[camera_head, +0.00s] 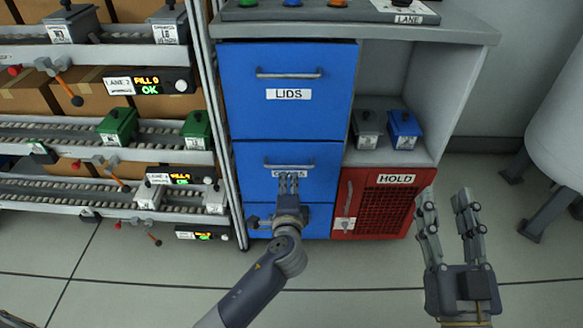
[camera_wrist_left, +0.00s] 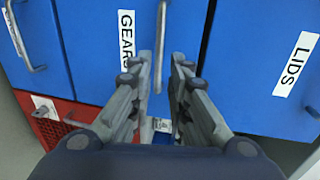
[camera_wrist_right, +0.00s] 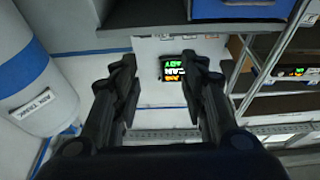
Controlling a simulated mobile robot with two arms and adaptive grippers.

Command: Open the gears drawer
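The gears drawer (camera_head: 247,172) is the middle blue drawer of the cabinet, and its front looks closed. Its label is partly hidden by my left gripper (camera_head: 289,176) in the head view; the GEARS label reads clearly in the left wrist view (camera_wrist_left: 126,40). The drawer's metal handle (camera_wrist_left: 162,40) lies between the fingers of my left gripper (camera_wrist_left: 161,65), which are apart with a gap on each side of it. Whether either finger touches the handle is not clear. My right gripper (camera_head: 446,198) is open and empty, in front of the cabinet's right side.
The LIDS drawer (camera_head: 288,115) is above and another blue drawer (camera_head: 318,220) below. A red HOLD door (camera_head: 385,205) is to the right, under a shelf with grey (camera_head: 367,128) and blue (camera_head: 404,130) bins. Conveyor lanes (camera_head: 80,135) stand left. Floor in front is clear.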

